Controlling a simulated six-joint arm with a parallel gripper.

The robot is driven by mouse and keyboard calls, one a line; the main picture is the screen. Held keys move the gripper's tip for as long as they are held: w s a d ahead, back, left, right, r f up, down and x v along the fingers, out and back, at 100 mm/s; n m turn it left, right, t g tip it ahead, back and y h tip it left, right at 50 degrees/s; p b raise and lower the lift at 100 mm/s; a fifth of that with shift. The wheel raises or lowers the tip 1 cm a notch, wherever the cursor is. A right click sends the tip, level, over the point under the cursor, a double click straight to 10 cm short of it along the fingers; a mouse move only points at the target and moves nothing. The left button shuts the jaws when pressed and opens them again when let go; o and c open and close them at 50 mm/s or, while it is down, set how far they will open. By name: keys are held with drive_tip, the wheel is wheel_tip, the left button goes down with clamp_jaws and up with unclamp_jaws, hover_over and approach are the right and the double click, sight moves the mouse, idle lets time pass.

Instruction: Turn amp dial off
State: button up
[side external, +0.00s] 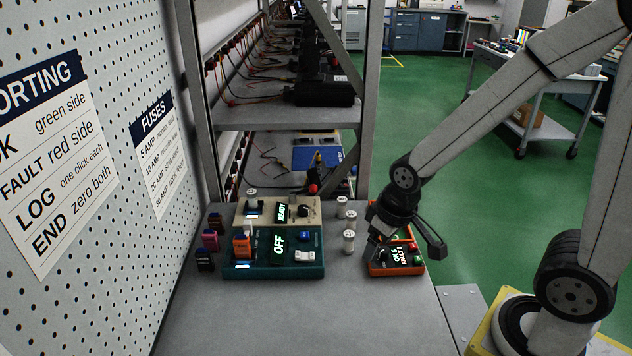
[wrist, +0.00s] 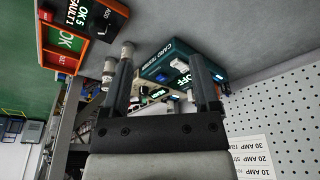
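The beige box (side external: 312,201) stands behind the teal card tester (side external: 300,271); its display reads READY. A small dark dial (side external: 302,211) sits right of that display; no amp label is legible, and its setting is too small to read. The teal tester's display (side external: 278,245) reads OFF, with an orange card (side external: 242,244) upright at its left. My gripper (side external: 403,246) is open and empty, its fingers spread over the orange counter box, right of both boxes. In the wrist view the teal tester (wrist: 155,71) shows between and beyond my open fingers (wrist: 164,68); the beige box is mostly hidden there.
The orange counter box (side external: 377,269) reads OK 5, FAULT 1. Several metal-capped cylinders (side external: 349,241) stand between it and the testers. Several cards (side external: 205,260) stand left of the tester, near the pegboard (side external: 125,280). A rack post (side external: 370,90) rises behind. The front bench (side external: 290,320) is clear.

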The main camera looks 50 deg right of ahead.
drive_tip(key=w+d+n+g, duration=0.1)
drive_tip(key=w+d+n, duration=0.2)
drive_tip(key=w, duration=1.4)
drive_tip(key=n+g, duration=0.2)
drive_tip(key=n, duration=0.1)
hover_over(303, 207)
wheel_tip(303, 207, down, 2)
drive_tip(key=shift+f, duration=0.25)
drive_tip(key=shift+f, duration=0.15)
drive_tip(key=shift+f, duration=3.8)
clamp_jaws()
